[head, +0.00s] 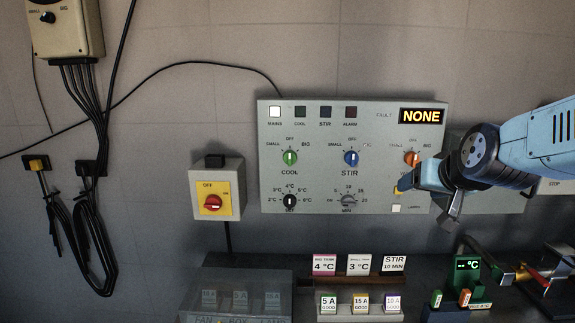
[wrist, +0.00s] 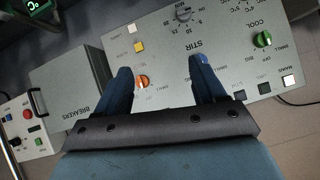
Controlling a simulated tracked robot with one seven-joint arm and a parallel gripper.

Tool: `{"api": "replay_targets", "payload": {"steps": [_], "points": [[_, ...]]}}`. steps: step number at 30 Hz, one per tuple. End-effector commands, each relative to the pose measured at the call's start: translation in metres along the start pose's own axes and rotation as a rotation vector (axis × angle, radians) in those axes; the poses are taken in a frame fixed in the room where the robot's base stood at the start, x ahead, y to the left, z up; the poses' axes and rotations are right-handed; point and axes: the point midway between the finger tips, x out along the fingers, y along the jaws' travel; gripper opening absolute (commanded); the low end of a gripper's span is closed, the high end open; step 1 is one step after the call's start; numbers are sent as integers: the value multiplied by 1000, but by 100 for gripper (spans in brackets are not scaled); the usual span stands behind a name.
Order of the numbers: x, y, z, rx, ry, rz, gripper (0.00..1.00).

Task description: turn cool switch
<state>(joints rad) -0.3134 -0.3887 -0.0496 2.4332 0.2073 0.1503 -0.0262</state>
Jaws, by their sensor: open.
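The cool switch is a green knob (head: 289,157) marked COOL on the grey control panel (head: 330,190); its white mark looks upright, toward OFF. It also shows in the wrist view, the green knob (wrist: 262,39) lying right of my fingers. My gripper (wrist: 160,68) is open and empty, its two blue fingers apart over the panel. In the head view my gripper is in front of the panel's right part, well right of the cool switch and partly covering the labels there. The blue STIR knob (head: 351,157) sits between them; my right finger partly hides it in the wrist view.
An orange knob (head: 411,158) is beside my gripper. Left of the panel is a box with a red switch (head: 213,203). Below are label cards (head: 358,264) on a bench. A BREAKERS box (wrist: 70,90) stands beside the panel. The display (head: 422,116) reads NONE.

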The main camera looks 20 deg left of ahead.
Motion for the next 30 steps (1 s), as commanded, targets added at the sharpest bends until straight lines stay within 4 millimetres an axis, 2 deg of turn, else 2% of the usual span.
{"api": "replay_targets", "payload": {"steps": [1, 7, 15, 22, 30], "points": [[18, -14, -6, 0, 31, -22, 70], [74, -64, -32, 26, 206, -82, 70], [134, -133, -39, 58, 438, -125, 70], [165, -190, -19, 67, 642, -132, 70], [174, -246, 24, 47, 873, -129, 70]]}}
